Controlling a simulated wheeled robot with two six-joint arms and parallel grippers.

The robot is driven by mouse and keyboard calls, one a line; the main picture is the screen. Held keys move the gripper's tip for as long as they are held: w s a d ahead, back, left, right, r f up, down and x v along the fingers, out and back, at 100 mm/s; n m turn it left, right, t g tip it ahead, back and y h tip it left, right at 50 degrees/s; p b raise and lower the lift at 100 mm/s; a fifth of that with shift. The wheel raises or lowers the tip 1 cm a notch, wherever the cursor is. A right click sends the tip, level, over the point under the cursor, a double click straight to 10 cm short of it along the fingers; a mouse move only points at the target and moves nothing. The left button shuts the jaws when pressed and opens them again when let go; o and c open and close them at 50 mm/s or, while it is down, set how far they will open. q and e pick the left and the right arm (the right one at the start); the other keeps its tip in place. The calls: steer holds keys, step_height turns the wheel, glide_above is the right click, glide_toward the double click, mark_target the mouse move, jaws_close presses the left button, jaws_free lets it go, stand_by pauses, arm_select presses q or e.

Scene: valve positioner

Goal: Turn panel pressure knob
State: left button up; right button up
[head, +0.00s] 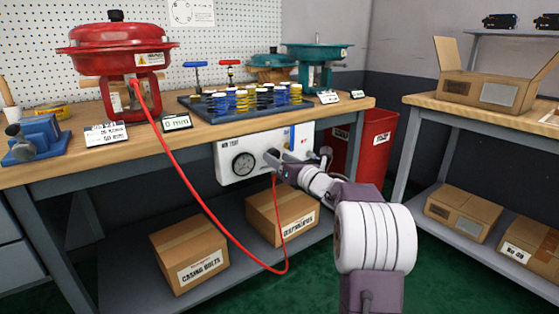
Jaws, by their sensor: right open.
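My right arm reaches in from the lower right, and my right gripper (271,157) is at the panel's face, just right of the gauge. Its jaws are open. The pressure knob cannot be made out; the gripper and arm cover that part of the panel, so I cannot tell whether the fingers are around it or touching it. My left gripper is not in view.
A red hose (192,190) runs from the red valve actuator (117,48) down past the bench front and up to the panel. Boxes (187,250) sit on the lower shelf. A red bin (375,140) stands right of the panel. A second bench (480,118) is at right.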

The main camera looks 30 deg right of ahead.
jaws_close()
